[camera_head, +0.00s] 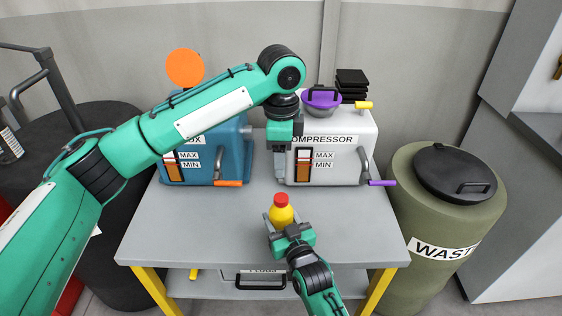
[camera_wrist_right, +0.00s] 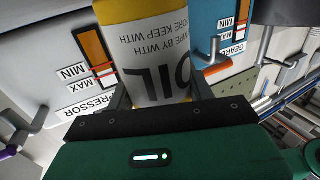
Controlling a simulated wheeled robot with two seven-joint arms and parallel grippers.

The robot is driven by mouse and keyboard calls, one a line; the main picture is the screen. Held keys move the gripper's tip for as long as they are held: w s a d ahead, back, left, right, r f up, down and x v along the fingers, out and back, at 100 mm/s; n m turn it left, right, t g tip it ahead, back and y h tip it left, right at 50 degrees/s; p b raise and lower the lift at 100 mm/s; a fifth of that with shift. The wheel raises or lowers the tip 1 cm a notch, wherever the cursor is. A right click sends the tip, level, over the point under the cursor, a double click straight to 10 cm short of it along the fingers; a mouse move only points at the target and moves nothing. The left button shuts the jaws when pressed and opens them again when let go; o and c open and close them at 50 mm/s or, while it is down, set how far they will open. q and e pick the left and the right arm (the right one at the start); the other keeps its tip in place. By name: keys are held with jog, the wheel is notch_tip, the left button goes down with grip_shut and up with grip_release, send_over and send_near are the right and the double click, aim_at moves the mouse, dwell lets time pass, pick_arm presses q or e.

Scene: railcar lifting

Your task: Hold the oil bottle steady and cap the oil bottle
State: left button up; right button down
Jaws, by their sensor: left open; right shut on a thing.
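The yellow oil bottle (camera_head: 282,215) stands upright near the front middle of the grey table, with a red cap (camera_head: 281,199) on its top. My left gripper (camera_head: 281,175) is open and empty, pointing down behind and above the bottle, in front of the gap between the two machines.
The blue gearbox (camera_head: 228,165) stands at the back left and the white compressor (camera_head: 345,165) at the back right, both with protruding handles. The grey table (camera_head: 180,230) is clear around the bottle. A green waste barrel (camera_head: 415,220) stands right of the table.

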jog(key=shift+c, duration=2.3)
grip_release()
jog(key=v, duration=1.3)
jog(key=shift+s+d, duration=0.2)
jog(key=shift+s, duration=0.15)
